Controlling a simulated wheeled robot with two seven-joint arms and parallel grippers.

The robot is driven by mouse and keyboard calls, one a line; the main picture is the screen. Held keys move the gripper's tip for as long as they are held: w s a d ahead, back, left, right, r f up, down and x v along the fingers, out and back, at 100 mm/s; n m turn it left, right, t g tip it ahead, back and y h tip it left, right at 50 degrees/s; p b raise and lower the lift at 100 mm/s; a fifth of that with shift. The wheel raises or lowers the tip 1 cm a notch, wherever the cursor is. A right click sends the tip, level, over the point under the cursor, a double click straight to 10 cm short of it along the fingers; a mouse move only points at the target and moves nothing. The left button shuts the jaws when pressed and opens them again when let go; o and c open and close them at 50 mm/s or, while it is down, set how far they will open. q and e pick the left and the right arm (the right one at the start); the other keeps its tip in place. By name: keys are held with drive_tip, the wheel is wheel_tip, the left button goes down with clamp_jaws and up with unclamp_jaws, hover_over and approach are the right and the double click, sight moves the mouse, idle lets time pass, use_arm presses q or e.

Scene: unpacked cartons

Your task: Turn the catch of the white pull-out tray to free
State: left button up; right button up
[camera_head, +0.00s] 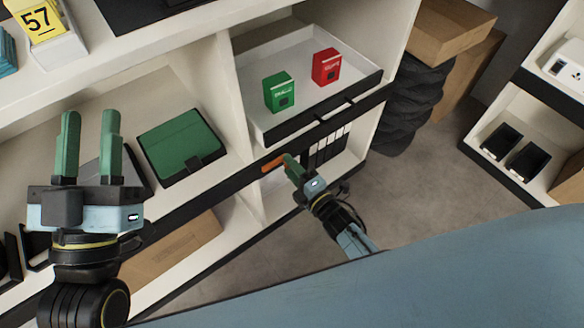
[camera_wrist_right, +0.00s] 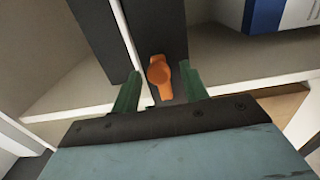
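The white pull-out tray (camera_head: 262,108) sits in the upper shelf bay in the head view, with a dark front edge and handle. An orange catch (camera_head: 273,162) is on the dark shelf edge below the tray's left end. In the right wrist view the catch (camera_wrist_right: 159,76) is a rounded knob, its narrow end pointing down along the dark strip. My right gripper (camera_head: 289,160) is open; in the wrist view its green fingers stand on either side of the catch, with visible gaps. My left gripper (camera_head: 91,130) is open and empty at the left.
A green box (camera_head: 279,93) and a red box (camera_head: 326,67) stand in the tray. A green case (camera_head: 181,147) lies on the shelf to the left. Dark binders (camera_head: 328,146) stand below the tray. Tyres (camera_head: 412,100) are stacked at the right; floor beyond is clear.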

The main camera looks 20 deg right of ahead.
drive_tip(key=shift+s, duration=0.1)
use_arm(q)
wheel_tip(320, 180, down, 14)
drive_tip(key=a+g+y+p, duration=0.2)
drive_tip(key=g+y+p, duration=0.1)
drive_tip(key=g, duration=0.6)
drive_tip(key=shift+w+a+r+g+y+p, duration=0.2)
drive_tip(key=shift+g+y+p, duration=0.1)
drive_tip(key=shift+p, duration=0.15)
use_arm(e)
drive_tip(key=v, duration=1.3)
drive_tip(key=shift+s+r, duration=0.1)
